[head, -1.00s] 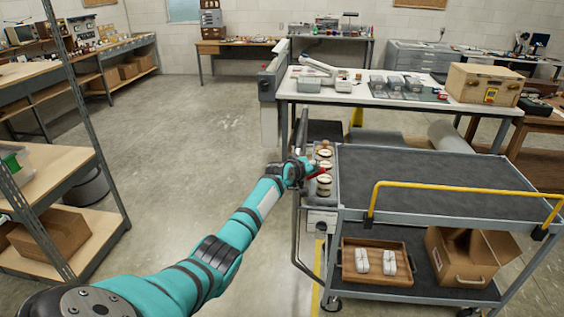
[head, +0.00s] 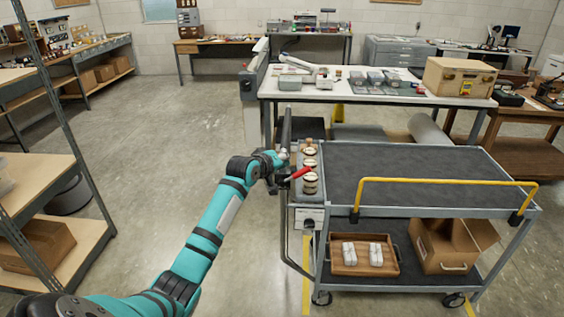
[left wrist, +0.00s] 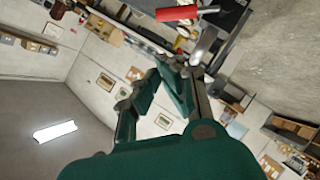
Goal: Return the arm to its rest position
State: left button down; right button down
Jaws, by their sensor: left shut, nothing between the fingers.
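My left arm reaches in from the lower left in the head view, teal with dark bands. My left gripper (head: 284,172) is shut and empty, at the left end of the grey cart (head: 400,172). A red handle (head: 300,173) shows right beside the fingers; I cannot tell whether they touch. In the left wrist view the dark green gripper (left wrist: 170,75) points up the picture, with the red handle (left wrist: 177,13) beyond its fingers. My right gripper is not in view.
Several round pale-topped items (head: 310,165) stand in a narrow tray at the cart's left end. A yellow rail (head: 445,181) crosses the cart's front. The lower shelf holds a wooden tray (head: 338,268) and a cardboard box (head: 440,250). Shelving stands at left, with open floor (head: 170,140) between.

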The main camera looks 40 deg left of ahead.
pick_arm(q)
jog(key=shift+s+r, duration=0.3)
jog(key=shift+s, duration=0.3)
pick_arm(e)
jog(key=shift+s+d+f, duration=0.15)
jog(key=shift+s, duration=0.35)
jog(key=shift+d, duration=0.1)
